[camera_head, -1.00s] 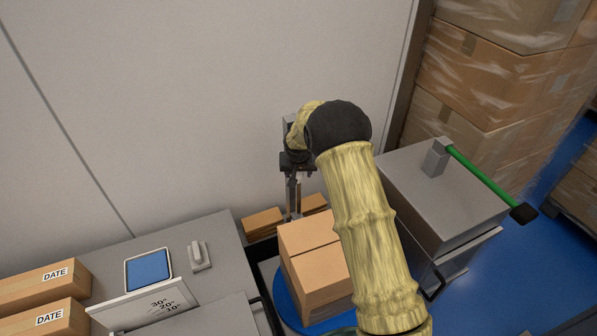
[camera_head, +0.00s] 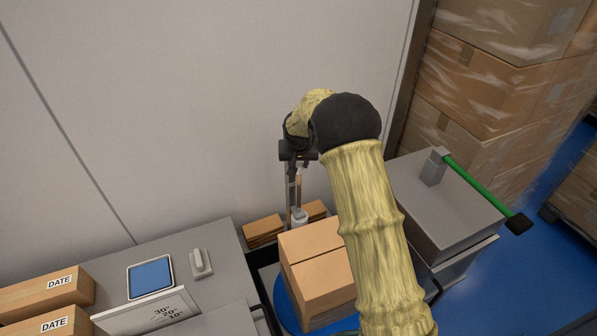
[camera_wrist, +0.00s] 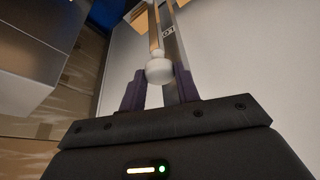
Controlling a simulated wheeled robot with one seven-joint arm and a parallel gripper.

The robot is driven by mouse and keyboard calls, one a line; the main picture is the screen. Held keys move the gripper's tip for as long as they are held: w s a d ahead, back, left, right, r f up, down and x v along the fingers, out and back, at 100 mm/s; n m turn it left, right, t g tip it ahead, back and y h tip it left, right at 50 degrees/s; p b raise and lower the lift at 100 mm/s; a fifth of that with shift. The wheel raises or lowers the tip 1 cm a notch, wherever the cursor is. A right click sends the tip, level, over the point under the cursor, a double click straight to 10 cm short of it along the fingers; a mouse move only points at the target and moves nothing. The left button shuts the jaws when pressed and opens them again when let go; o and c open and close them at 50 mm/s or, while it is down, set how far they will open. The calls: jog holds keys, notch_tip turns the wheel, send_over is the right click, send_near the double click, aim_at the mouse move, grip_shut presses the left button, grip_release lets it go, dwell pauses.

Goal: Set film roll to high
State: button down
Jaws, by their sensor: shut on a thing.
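A grey upright post (camera_head: 291,190) with small markings stands behind the turntable against the wall. My gripper (camera_head: 298,158) is over the upper part of the post, pointing down. In the wrist view, my gripper (camera_wrist: 160,84) has its two dark fingers on either side of a white rounded knob (camera_wrist: 160,70), which I take as the top of the film roll, and is shut on it. A tan strip (camera_wrist: 155,32) runs down beyond the knob along the post. A pale rounded piece (camera_head: 299,216) shows low on the post. My arm hides part of this area.
A carton (camera_head: 318,262) stands on a blue turntable (camera_head: 285,305). A grey box with a green lever (camera_head: 478,183) is at right. Wrapped cartons (camera_head: 495,75) are stacked behind it. A grey counter (camera_head: 215,240) with a blue-screened panel (camera_head: 150,277) and DATE boxes is at left.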

notch_tip(320, 180, up, 7)
jog(key=shift+w+r+p, duration=0.1)
jog(key=shift+p, duration=0.9)
jog(key=shift+w+r, duration=0.1)
jog(key=shift+r, duration=0.1)
jog(key=c, duration=1.1)
grip_release()
jog(key=shift+c, duration=0.2)
jog(key=shift+o, duration=0.5)
jog(key=shift+f, duration=0.1)
jog(key=b+v, duration=0.3)
jog(key=v, duration=1.4)
jog(key=shift+s, duration=0.3)
